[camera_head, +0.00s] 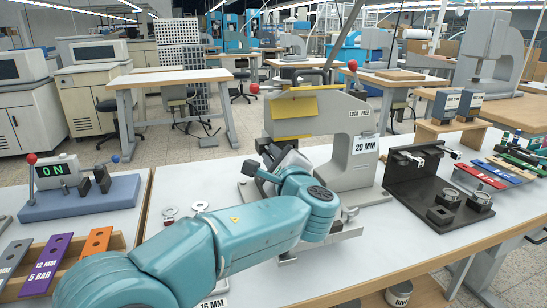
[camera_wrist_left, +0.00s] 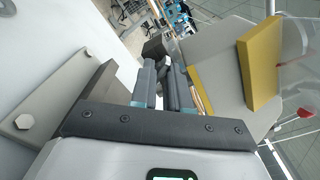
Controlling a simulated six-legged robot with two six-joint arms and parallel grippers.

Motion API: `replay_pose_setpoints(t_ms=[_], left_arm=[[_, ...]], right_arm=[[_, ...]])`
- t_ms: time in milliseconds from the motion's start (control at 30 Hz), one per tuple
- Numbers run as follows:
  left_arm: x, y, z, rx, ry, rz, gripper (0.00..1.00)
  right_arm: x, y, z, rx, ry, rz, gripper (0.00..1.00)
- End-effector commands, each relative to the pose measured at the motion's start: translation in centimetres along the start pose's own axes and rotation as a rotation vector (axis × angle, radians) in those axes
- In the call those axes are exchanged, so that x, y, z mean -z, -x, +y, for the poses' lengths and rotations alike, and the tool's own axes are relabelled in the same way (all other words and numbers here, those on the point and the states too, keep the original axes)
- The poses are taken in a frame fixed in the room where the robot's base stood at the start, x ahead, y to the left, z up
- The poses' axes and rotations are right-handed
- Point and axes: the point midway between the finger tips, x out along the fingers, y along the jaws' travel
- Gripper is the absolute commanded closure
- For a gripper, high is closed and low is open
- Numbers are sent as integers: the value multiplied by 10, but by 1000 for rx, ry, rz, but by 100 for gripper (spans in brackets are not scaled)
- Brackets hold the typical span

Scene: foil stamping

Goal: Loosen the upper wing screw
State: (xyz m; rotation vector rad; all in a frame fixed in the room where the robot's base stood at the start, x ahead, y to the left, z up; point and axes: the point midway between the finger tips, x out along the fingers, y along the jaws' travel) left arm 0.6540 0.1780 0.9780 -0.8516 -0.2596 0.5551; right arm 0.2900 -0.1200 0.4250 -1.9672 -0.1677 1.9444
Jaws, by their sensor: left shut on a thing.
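The grey stamping press (camera_head: 352,128) stands in the middle of the head view, with a yellow block (camera_head: 293,106) at its front and a "20 MM" label on its side. My teal left arm reaches across the table to it. My left gripper (camera_head: 266,170) is at the left side of the press, below the yellow block. In the left wrist view, the gripper's two fingers (camera_wrist_left: 166,80) are close together around a small dark part, seemingly the upper wing screw (camera_wrist_left: 162,70). Its wings are mostly hidden between the fingers. My right gripper is not in view.
A black fixture (camera_head: 415,195) stands right of the press. A blue-grey base with an "ON" display (camera_head: 55,170) and a wooden rack of coloured plates (camera_head: 52,262) are at the left.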

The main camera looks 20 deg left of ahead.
Motion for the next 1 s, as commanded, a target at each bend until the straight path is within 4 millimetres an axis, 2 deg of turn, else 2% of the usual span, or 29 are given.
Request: replay_pose_setpoints(t_ms=[33,100,133,733,867,1000], left_arm=[[1,0,0,-1,-1,1,81],[1,0,0,-1,-1,1,58],[1,0,0,-1,-1,1,54],[-3,0,-4,7,-9,-3,54],[-6,0,-8,6,-85,-3,54],[-8,0,-11,5,-253,0,54]], right_arm=[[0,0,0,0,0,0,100],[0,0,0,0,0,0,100],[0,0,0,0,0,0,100],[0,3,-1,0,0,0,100],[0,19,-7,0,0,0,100],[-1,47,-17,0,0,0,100]])
